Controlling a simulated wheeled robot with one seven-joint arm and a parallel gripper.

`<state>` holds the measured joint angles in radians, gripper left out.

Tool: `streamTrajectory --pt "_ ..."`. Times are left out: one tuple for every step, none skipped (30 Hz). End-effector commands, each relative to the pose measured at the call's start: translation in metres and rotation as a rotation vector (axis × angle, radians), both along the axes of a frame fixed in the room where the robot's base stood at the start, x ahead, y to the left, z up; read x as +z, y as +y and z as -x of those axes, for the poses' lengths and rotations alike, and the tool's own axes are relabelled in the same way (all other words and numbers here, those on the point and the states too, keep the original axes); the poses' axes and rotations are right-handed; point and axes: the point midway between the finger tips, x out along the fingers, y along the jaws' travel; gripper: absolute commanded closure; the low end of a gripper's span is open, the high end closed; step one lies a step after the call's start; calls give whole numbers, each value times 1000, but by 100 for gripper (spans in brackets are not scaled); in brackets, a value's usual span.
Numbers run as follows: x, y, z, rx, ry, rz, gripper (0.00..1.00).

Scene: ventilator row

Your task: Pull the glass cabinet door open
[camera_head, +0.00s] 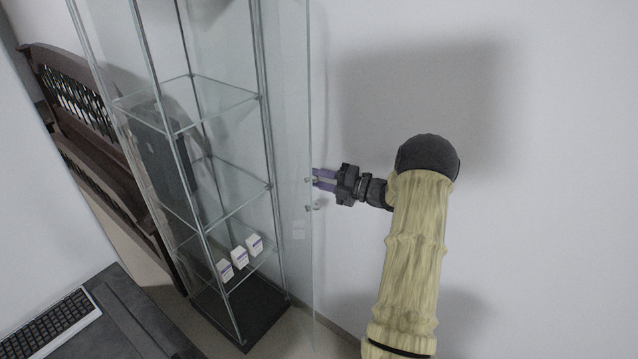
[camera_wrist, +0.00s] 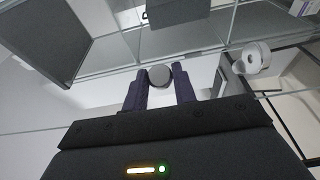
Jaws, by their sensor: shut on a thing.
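The tall glass cabinet (camera_head: 268,150) has thin metal posts, glass shelves and a dark base. Its clear glass door (camera_head: 297,130) stands swung out from the frame, its free edge to the right of the cabinet. My gripper (camera_head: 313,180) reaches in from the right at that edge. In the wrist view, its two purple fingers (camera_wrist: 160,88) are shut around a round grey knob (camera_wrist: 160,75) on the door. A second round metal fitting (camera_wrist: 254,56) sits beside the knob, apart from the fingers.
Several small white boxes (camera_head: 240,257) stand on a low shelf. A dark wooden bench (camera_head: 85,125) is behind the cabinet on the left. A desk with a keyboard (camera_head: 45,328) is at lower left. A bare white wall (camera_head: 540,130) lies to the right.

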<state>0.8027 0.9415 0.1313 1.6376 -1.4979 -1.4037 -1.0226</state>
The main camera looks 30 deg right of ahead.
Motion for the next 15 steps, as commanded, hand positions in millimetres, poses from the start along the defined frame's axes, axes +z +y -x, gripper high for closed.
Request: streamTrajectory --pt "-2 5 1 14 4 -2 100" --pt "-2 6 1 16 5 -3 100" --pt "-2 8 1 18 5 -2 100" --pt "-2 8 1 20 5 -2 100" --pt "-2 9 1 20 5 -2 100" --pt "-2 9 1 22 5 -2 67" --pt "-3 10 0 22 5 -2 61" --pt "-3 10 0 21 5 -2 55" --pt "-3 10 0 21 5 -2 52" --pt "-3 10 0 21 5 -2 52" --pt "-2 10 0 20 5 -2 52" --pt "-2 9 0 20 5 -2 52" --pt "-2 9 0 19 5 -2 52" --pt "-2 9 0 19 5 -2 52" --pt "-2 9 0 18 5 -2 52"
